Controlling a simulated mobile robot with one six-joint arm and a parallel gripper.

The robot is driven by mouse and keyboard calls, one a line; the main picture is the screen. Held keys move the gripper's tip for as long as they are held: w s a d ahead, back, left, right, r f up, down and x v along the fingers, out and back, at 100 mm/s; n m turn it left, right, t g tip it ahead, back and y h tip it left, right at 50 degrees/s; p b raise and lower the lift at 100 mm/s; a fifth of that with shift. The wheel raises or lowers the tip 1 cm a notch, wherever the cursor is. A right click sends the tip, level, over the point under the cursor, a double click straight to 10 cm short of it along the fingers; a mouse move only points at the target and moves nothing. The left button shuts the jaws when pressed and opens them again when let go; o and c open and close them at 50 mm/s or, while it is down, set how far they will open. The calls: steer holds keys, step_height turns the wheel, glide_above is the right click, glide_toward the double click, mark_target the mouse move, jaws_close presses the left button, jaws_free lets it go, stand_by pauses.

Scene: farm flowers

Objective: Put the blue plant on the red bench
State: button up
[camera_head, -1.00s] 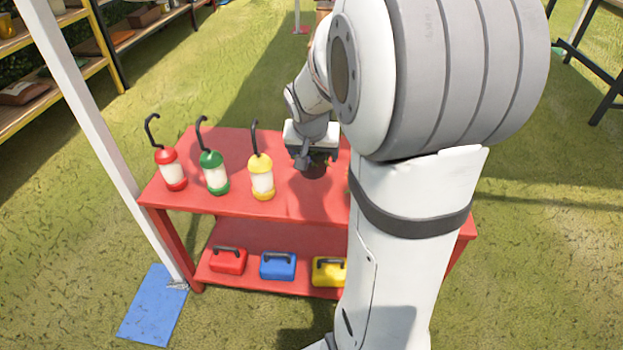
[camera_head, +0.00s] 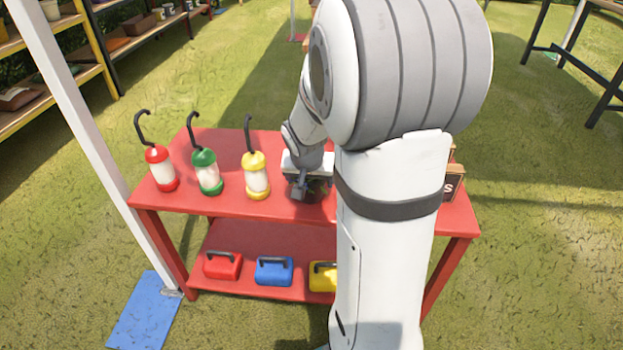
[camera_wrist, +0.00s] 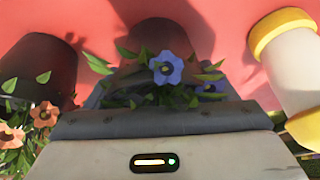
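The blue plant (camera_wrist: 165,68) is in the middle of the wrist view, with a blue flower, green leaves and a dark pot. My gripper (camera_head: 303,190) is low over the red bench (camera_head: 230,203), just right of the yellow lantern. Its dark fingers (camera_wrist: 170,82) appear to sit around the pot, partly hidden by leaves. The red bench top lies right behind the pot in the wrist view; whether the pot touches it I cannot tell. In the head view the plant is mostly hidden by my gripper and arm.
Yellow (camera_head: 256,176), green (camera_head: 207,172) and red (camera_head: 160,168) lanterns stand left of my gripper. An orange-flowered plant (camera_wrist: 40,115) in a dark pot is close beside it. A dark sign (camera_head: 452,184) stands at the bench's right. Boxes sit on the lower shelf.

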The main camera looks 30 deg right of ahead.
steer(key=o, duration=0.4)
steer(key=shift+o, duration=0.2)
steer(key=shift+r, duration=0.1)
steer(key=shift+r+p, duration=0.2)
steer(key=shift+p, duration=0.1)
steer(key=p+v, duration=0.4)
steer(key=v, duration=0.7)
steer(key=shift+s+a+r+p, duration=0.1)
steer(key=shift+a+r+p, duration=0.1)
steer(key=shift+p, duration=0.15)
steer(key=s+a+n+g+y, duration=0.2)
steer(key=s+a+n, duration=0.4)
steer(key=s+a, duration=0.5)
steer(key=s+f, duration=0.1)
steer(key=s, duration=0.2)
steer(key=shift+s+n+g+y, duration=0.3)
steer(key=shift+n+g, duration=0.1)
steer(key=shift+a, duration=0.15)
